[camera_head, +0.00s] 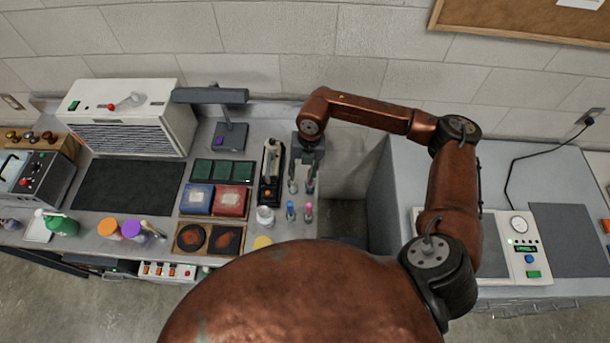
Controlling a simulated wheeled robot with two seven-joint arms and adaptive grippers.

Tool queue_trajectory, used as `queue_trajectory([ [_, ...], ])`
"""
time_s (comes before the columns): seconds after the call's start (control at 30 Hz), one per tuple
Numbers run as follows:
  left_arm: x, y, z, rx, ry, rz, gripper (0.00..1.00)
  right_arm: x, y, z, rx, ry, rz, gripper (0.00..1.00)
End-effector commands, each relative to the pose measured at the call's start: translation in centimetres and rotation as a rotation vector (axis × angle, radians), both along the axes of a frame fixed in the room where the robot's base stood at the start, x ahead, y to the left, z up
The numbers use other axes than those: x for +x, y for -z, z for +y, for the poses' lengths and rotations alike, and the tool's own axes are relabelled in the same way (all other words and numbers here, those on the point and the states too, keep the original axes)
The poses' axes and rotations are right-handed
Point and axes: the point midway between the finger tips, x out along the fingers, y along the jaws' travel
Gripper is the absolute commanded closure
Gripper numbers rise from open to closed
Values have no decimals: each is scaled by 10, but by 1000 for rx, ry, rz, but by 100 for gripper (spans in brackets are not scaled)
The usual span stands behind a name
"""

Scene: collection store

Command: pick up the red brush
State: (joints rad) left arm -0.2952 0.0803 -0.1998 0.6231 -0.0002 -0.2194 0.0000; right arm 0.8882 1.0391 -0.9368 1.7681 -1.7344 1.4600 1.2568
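A small brush-like item with a red-pink handle (308,210) stands near the front of the grey bench, right of a similar blue one (290,210). I take the red-pink one to be the red brush; it is too small to see its bristles. My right gripper (302,184) reaches down from the back of the bench, just behind these two items in the picture. Its two fingers are apart with nothing visible between them. Whether a fingertip touches either item I cannot tell. My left gripper is not in view.
A white jar (265,215) and a black device with an orange button (270,170) stand left of the gripper. Red and blue boxes (231,201) lie further left. A gap (345,215) separates this bench from the right-hand one.

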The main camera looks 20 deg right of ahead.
Motion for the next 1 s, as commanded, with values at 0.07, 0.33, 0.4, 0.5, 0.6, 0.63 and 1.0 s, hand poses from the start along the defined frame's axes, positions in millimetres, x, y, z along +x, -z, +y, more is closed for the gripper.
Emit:
queue_trajectory([
  [0.07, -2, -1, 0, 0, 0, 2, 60, 6, -6, -22, -79, 20, -6, 66],
  [0.33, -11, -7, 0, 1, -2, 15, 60, 11, 10, -34, -140, 29, -4, 66],
  [0.4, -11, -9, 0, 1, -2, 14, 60, 12, 17, -32, -137, 25, -4, 66],
  [0.5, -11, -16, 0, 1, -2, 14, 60, 13, 27, -32, -137, 26, -3, 66],
  [0.6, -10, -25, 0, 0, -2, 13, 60, 15, 41, -33, -136, 25, -1, 66],
  [0.63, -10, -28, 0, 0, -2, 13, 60, 16, 45, -34, -136, 25, -3, 66],
  [1.0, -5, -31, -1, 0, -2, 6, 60, 16, 70, -35, -135, 27, -6, 66],
])
